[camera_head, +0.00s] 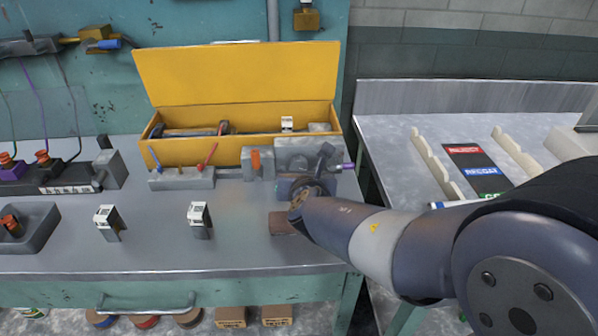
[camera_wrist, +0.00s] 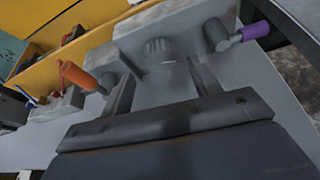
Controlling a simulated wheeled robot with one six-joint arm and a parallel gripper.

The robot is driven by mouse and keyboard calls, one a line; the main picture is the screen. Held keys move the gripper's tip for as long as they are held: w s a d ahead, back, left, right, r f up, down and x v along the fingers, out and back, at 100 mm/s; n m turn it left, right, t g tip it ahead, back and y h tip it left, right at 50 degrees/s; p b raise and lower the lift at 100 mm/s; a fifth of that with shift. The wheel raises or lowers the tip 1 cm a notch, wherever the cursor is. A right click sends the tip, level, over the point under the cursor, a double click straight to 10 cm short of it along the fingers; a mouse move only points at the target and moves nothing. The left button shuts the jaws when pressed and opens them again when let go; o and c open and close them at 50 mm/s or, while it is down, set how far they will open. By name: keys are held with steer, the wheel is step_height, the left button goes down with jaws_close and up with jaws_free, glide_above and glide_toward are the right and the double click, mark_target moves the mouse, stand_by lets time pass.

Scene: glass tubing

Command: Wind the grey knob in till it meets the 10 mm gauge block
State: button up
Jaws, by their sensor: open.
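The grey knob (camera_wrist: 158,52), ribbed and round, sticks out of a grey housing (camera_wrist: 128,34) in the wrist view. My gripper (camera_wrist: 163,74) is open, with one finger on each side in front of the knob. I cannot tell whether either finger touches it. In the head view my wrist covers the knob, and only the upper part of the housing (camera_head: 296,147) shows. I cannot pick out the 10 mm gauge block; two small dark blocks with white tags, one left (camera_head: 108,222) and one right (camera_head: 200,219), stand on the bench, their markings too small to read.
An orange-handled valve (camera_wrist: 78,76) stands on the left. An open yellow box (camera_head: 236,88) lies behind. The bench's front middle (camera_head: 150,255) is clear.

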mark_target(298, 167)
steer(key=shift+b+x, duration=0.35)
steer(key=shift+x, duration=2.05)
steer(key=shift+c, duration=0.2)
steer(key=c, duration=0.9)
